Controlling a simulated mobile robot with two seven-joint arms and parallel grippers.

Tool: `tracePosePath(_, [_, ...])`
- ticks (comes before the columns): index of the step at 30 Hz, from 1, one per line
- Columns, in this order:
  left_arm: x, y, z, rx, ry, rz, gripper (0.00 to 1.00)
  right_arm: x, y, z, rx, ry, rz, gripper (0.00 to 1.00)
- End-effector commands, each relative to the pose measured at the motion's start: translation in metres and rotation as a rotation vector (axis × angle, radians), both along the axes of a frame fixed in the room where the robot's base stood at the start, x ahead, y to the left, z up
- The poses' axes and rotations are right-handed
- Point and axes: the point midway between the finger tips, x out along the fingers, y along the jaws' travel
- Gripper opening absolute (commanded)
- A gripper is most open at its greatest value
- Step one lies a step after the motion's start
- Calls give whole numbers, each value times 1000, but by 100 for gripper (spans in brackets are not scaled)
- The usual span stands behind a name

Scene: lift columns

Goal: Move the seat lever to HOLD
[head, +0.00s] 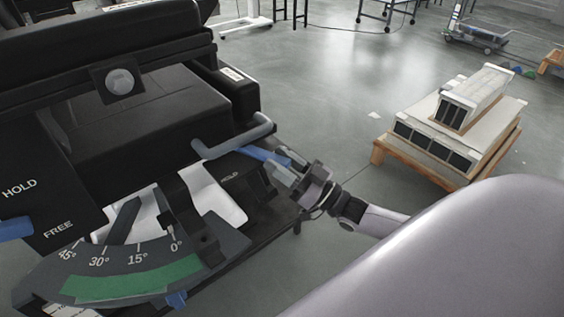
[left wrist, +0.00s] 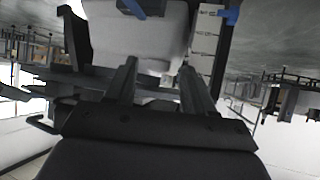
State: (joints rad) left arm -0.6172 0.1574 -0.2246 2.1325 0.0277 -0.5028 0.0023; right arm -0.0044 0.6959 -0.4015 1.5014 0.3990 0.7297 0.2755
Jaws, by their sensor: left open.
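A blue lever (head: 258,153) sticks out at the right side of the black seat unit (head: 150,110), beside a plate lettered HOLD (head: 230,175). My right gripper (head: 287,166) is at this lever's outer end, with its fingers beside the blue part. Whether they are closed on it is unclear. A second blue handle (head: 14,229) shows at the left edge, beside the lettering HOLD and FREE, nearer FREE; the rest of it is cut off. My left gripper (left wrist: 158,66) is open and empty in the left wrist view, below a pale panel (left wrist: 140,35). It is not seen in the head view.
A grey bar handle (head: 235,142) juts out just above the blue lever. An angle scale (head: 130,265) with a green band is at the lower left. A pallet with pale boxes (head: 430,150) stands on the floor at right.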

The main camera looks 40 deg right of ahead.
Motion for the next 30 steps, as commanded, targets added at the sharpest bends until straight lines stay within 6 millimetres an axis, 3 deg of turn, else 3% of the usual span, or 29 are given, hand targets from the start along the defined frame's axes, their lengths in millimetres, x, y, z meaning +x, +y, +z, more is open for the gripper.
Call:
tracePosePath(5, [0,0,0,-1,1,0,53,0,0,0,0,0,0,38])
tracePosePath(8, [0,-1,-1,-2,3,0,53,0,0,0,0,0,0,6])
tracePosePath(9, [0,-1,-1,-2,3,1,53,0,0,0,0,0,0,0])
tracePosePath(20, [-1,0,3,-10,13,13,53,-2,4,2,5,2,-42,0])
tracePosePath(30, [-15,23,1,7,74,61,53,-7,16,3,9,7,-240,0])
